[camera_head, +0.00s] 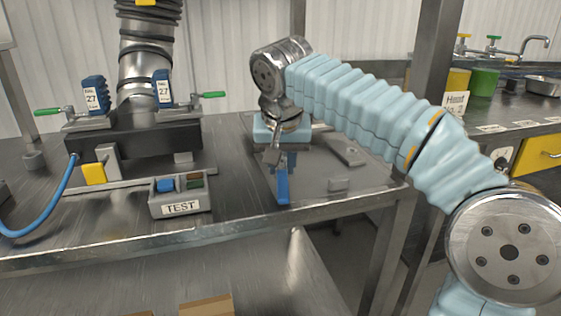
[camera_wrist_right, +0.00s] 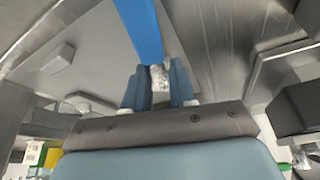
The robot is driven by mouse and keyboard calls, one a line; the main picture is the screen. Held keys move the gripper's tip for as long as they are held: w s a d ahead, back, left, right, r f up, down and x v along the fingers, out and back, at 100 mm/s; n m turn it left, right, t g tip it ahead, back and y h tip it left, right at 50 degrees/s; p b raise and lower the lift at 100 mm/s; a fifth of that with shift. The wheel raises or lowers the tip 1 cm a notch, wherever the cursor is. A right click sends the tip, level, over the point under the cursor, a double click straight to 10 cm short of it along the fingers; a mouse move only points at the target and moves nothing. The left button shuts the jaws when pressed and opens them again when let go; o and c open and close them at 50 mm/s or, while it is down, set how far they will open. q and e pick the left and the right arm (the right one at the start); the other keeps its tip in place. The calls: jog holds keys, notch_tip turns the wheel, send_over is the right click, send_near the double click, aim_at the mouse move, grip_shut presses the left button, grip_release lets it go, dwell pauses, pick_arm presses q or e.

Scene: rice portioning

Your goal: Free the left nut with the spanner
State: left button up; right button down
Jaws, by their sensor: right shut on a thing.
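My right gripper (camera_head: 283,160) points down over the right part of the steel table and is shut on the blue-handled spanner (camera_head: 282,187). The blue handle hangs below the fingers in the head view. In the wrist view the spanner's blue handle (camera_wrist_right: 140,30) leads to a silvery part between the two blue fingers (camera_wrist_right: 160,88). The black clamp block (camera_head: 135,140) stands left of the gripper, well apart from it. It carries two blue blocks marked 27, a left one (camera_head: 95,95) and a right one (camera_head: 162,88). I cannot clearly make out the left nut. My left gripper is not in view.
A grey box marked TEST (camera_head: 180,205) sits near the table's front edge, between block and gripper. Green-handled levers (camera_head: 48,111) stick out from the block's sides. A blue hose (camera_head: 45,225) curves at the left. A flat grey piece (camera_head: 347,152) lies right of the gripper.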

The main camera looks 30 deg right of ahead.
jog(key=shift+s+d+n+y, duration=0.15)
jog(key=shift+d+n+y, duration=0.15)
jog(key=shift+n, duration=0.5)
